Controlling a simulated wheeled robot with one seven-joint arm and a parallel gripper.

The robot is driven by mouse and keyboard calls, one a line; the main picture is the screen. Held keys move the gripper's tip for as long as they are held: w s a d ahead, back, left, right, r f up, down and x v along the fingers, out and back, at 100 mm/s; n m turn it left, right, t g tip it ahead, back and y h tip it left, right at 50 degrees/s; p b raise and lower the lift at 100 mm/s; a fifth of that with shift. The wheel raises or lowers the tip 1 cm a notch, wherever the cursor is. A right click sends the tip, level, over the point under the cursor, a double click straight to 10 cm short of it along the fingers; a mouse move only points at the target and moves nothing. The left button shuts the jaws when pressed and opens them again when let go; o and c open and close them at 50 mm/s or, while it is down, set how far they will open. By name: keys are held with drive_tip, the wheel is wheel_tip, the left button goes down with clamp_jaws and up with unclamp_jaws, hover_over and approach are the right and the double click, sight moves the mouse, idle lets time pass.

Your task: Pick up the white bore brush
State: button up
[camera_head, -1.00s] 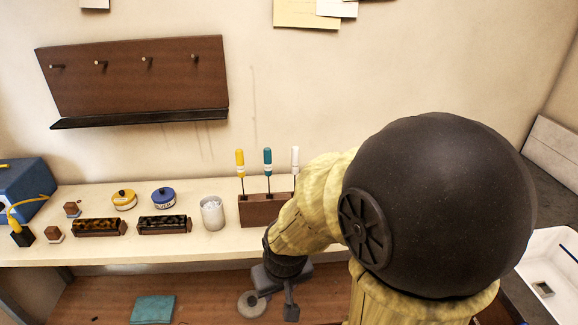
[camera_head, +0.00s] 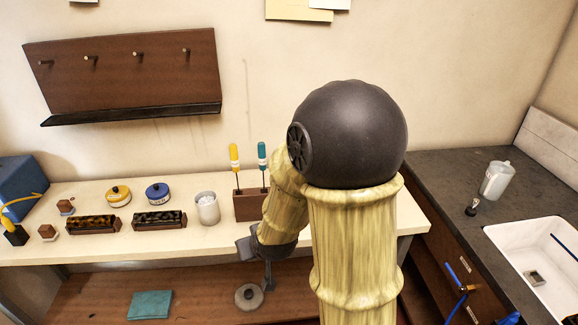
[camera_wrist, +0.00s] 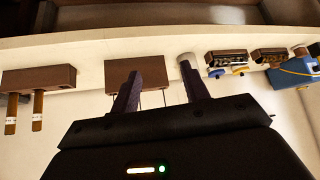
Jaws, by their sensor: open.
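The white bore brush is hidden in both current views; my arm covers the right end of its rack in the head view. The brown brush rack (camera_head: 248,205) stands on the bench, with the yellow-handled brush (camera_head: 234,157) and the teal-handled brush (camera_head: 262,154) upright in it. In the wrist view, which looks upside down, the rack (camera_wrist: 118,73) lies beyond my gripper (camera_wrist: 160,72). Its two dark fingers are spread apart with nothing seen between them. Thin brush shafts show there, but their handles are hidden behind my gripper.
Left of the rack stand a white cup (camera_head: 207,208), yellow (camera_head: 118,196) and blue (camera_head: 158,193) tins and two dark trays. The wrist view shows another brown block (camera_wrist: 38,78) with two brown handles. A sink (camera_head: 535,262) is at right.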

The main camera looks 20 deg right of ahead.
drive_tip(key=w+d+r+m+t+h, duration=0.25)
drive_tip(key=w+d+t, duration=0.25)
drive_tip(key=w, duration=0.3)
drive_tip(key=d+r+m+t+h+p, duration=0.1)
drive_tip(key=d+r+m+t+h, duration=0.2)
drive_tip(key=d+h, duration=0.3)
drive_tip(key=shift+s+d, duration=0.15)
drive_tip(key=shift+d, duration=0.25)
drive_tip(key=shift+h, duration=0.25)
